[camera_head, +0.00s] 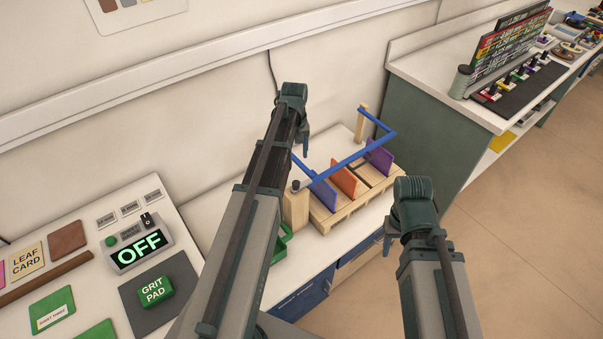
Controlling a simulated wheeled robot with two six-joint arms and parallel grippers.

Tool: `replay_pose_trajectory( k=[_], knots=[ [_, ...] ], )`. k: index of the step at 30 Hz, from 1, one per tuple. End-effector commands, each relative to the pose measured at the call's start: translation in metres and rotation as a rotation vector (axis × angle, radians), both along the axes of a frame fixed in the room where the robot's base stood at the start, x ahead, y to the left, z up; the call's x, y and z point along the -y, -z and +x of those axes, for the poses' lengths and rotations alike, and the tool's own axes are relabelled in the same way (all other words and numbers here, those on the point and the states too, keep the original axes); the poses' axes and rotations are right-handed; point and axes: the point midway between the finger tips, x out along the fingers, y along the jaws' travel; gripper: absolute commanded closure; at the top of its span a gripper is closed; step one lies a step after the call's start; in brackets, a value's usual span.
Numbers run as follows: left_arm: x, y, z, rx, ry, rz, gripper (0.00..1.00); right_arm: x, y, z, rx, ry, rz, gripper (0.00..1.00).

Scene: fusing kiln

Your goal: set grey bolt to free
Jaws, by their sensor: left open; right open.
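A wooden rack (335,217) on the bench holds upright blue, orange and purple panels under a blue bar (345,160). A small dark grey piece (295,186) sits on top of the wooden post at the rack's left end; it may be the grey bolt, but its setting is too small to tell. My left gripper (305,148) is open and empty above the rack's back left part, its fingers partly hidden by my arm. My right gripper (387,246) is open and empty in front of the rack's right end.
A control box (138,247) reading OFF stands on the left bench, near a green grit pad block (155,292) on a dark mat. A green tray (281,244) is partly hidden behind my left arm. A green cabinet (440,125) rises right of the rack.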

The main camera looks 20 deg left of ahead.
Motion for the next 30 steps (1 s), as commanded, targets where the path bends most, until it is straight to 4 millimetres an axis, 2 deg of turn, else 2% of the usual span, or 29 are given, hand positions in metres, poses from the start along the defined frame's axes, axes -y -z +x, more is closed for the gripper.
replay_pose_trajectory(
  k=[5,11,30],
  knots=[
    [0.0,0.004,0.0,0.0,0.001,0.0,0.36,0.0,0.004,0.0,0.0,0.0,0.0,0.5],
    [0.001,0.019,0.0,0.0,0.002,0.0,0.36,0.0,0.019,0.0,0.0,0.0,0.0,0.5],
    [0.001,0.105,0.0,0.0,0.002,0.0,0.36,0.0,0.105,0.0,0.0,0.002,0.0,0.5]
  ],
)
